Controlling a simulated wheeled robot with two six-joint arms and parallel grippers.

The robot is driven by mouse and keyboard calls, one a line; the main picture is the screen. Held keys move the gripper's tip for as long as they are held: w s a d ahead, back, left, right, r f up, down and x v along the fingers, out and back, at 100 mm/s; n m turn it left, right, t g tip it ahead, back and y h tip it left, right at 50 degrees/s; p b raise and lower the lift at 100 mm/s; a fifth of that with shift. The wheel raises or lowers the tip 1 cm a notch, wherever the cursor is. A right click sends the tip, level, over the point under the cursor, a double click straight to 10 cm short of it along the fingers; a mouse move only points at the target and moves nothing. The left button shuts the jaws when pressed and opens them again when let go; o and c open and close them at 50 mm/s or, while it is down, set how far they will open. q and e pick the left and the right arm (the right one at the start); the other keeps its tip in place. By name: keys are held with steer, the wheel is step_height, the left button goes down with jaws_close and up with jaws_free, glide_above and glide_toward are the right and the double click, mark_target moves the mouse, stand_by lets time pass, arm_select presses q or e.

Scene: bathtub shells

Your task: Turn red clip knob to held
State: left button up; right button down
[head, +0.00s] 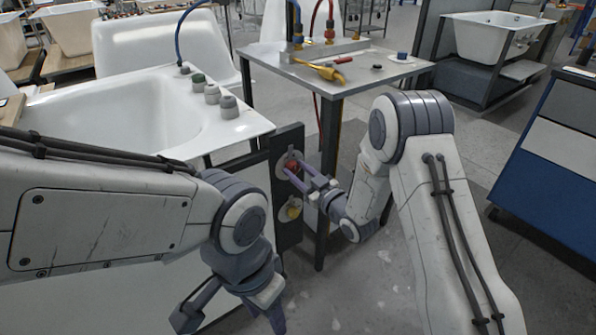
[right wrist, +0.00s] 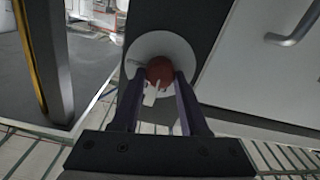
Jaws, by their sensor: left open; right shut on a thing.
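The red clip knob (head: 292,166) sits on a round pale plate on the dark upright panel (head: 287,228) at the end of the tub. In the right wrist view the red knob (right wrist: 160,68) is between the two finger tips, with a pale pointer or tab below it. My right gripper (head: 299,174) is shut on the red knob. The knob's exact setting and any marks are too small to read. My left gripper (head: 232,317) is open and empty, low in front of the panel, pointing down.
A yellow knob (head: 293,210) is below the red one. A white bathtub shell (head: 110,110) with green and grey caps on its rim stands behind my left arm. A metal table (head: 345,75) with hoses and a yellow tool stands behind the panel. A blue cabinet (head: 550,160) is at right.

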steer(key=m+p, duration=0.1)
steer(key=m, duration=0.3)
steer(key=shift+d+m, duration=0.1)
steer(key=shift+m, duration=0.2)
steer(key=m+p, duration=0.1)
steer(key=m, duration=0.3)
steer(key=shift+w+p, duration=0.1)
steer(key=shift+p, duration=0.2)
steer(key=m+p, duration=0.1)
steer(key=m, duration=0.4)
steer(key=shift+d, duration=0.1)
steer(key=shift+w+f+m+p, duration=0.1)
steer(key=shift+m+p, duration=0.8)
steer(key=shift+m, duration=1)
steer(key=shift+c, duration=2.1)
jaws_free()
